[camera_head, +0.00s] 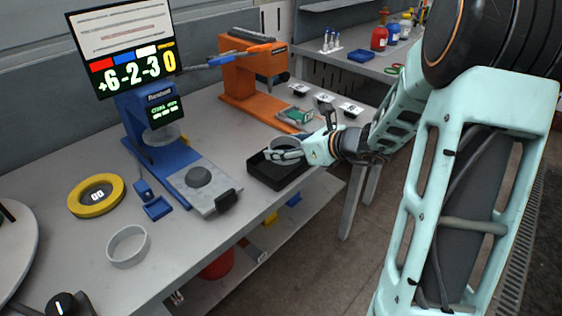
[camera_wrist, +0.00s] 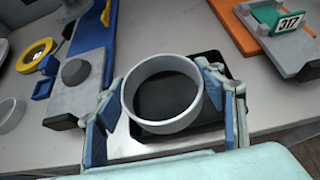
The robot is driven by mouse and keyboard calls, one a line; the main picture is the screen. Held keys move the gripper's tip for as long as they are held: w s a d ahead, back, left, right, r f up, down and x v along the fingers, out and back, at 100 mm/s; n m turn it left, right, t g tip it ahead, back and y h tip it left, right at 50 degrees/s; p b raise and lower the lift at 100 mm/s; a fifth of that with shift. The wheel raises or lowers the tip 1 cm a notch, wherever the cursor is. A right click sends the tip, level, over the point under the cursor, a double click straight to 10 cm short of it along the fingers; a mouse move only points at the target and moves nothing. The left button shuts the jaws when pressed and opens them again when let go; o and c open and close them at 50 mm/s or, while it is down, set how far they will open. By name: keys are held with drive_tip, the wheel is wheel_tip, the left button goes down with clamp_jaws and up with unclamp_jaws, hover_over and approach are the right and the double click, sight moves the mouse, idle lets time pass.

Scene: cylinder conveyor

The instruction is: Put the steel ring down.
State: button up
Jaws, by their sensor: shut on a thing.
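A steel ring (camera_wrist: 168,127) is held between the two blue-padded fingers of my gripper (camera_wrist: 162,92), which is shut on it from both sides. In the head view my gripper (camera_head: 284,152) is over a black tray (camera_head: 262,175) near the table's front edge, with the ring (camera_head: 286,142) partly hidden by the fingers. In the wrist view the black tray (camera_wrist: 207,131) shows through and around the ring. I cannot tell whether the ring touches the tray. A second grey ring (camera_head: 127,262) lies on the table at left.
A blue press-like stand (camera_head: 165,155) with a grey plate (camera_head: 214,195) is left of the tray. An orange stand (camera_head: 237,85) is behind it. A yellow ring-shaped dial (camera_head: 76,202) lies at left. Bare tabletop shows between the blue and orange stands.

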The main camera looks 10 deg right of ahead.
hover_over(281, 167)
wheel_tip(281, 167, down, 5)
drive_tip(key=shift+r+b, duration=0.1)
drive_tip(key=shift+b, duration=0.2)
drive_tip(key=shift+f, duration=1.5)
drive_tip(key=shift+f, duration=0.1)
drive_tip(key=shift+f+b, duration=0.15)
drive_tip(key=shift+b, duration=0.3)
drive_tip(key=o, duration=1.3)
drive_tip(key=shift+s, duration=0.1)
drive_tip(key=shift+r+p, duration=0.35)
drive_tip(key=shift+p, duration=0.05)
drive_tip(key=p+v, duration=0.1)
drive_tip(key=v, duration=1.1)
drive_tip(key=shift+f, duration=0.2)
